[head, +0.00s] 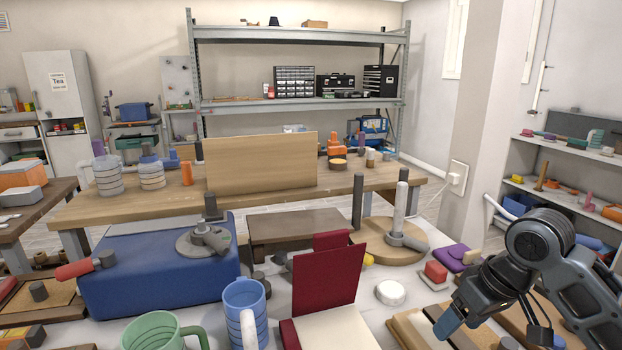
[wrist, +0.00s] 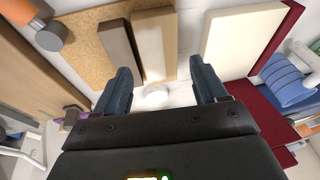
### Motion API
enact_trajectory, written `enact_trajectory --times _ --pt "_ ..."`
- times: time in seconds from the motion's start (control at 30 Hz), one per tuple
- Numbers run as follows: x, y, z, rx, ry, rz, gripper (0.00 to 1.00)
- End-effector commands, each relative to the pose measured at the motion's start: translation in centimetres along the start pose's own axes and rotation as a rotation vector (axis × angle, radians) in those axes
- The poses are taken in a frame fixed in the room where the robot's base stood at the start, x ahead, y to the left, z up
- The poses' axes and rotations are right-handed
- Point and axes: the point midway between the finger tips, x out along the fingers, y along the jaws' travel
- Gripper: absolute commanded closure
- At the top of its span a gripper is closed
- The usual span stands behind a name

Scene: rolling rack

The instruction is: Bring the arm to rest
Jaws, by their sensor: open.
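My gripper (head: 450,318) is at the lower right of the head view, held low over the cluttered table, with the arm bent down from the right edge. In the wrist view the two dark fingers of my gripper (wrist: 163,78) are spread wide apart with nothing held between them. A white round object (wrist: 156,95) shows beyond the gap between the fingers. It looks like the white disc (head: 390,291) left of my gripper in the head view.
Around my gripper are a red block (head: 436,271), a purple piece (head: 455,256) and a dark red upright panel (head: 326,276). Left stand a blue mug (head: 245,310), a green mug (head: 160,330) and a blue box (head: 150,275). The air above the table's right side looks clear.

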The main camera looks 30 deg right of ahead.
Motion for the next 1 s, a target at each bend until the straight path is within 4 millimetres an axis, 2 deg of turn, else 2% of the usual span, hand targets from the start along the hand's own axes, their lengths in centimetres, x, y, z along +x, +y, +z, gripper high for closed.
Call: enact_trajectory --times 0.03,0.17,0.3,0.4,0.5,0.63,0.77,0.87,1.0 --pt "0.3 -1.7 -1.1 -0.008 0.042 -0.03 0.29" --pt "0.5 -6.2 -4.4 -0.016 0.181 -0.117 0.29" --pt "0.2 -12.7 -8.1 -0.003 0.373 -0.247 0.29" --pt "-0.3 -17.1 -9.9 0.031 0.504 -0.337 0.29" --pt "-0.8 -20.7 -10.8 0.08 0.617 -0.411 0.29" --pt "-1.1 -24.4 -10.5 0.161 0.732 -0.483 0.29" --pt "-0.8 -26.9 -8.8 0.248 0.818 -0.517 0.29" --pt "-0.3 -28.2 -6.7 0.312 0.865 -0.518 0.29" --pt "0.8 -29.1 -2.4 0.38 0.905 -0.483 0.29"
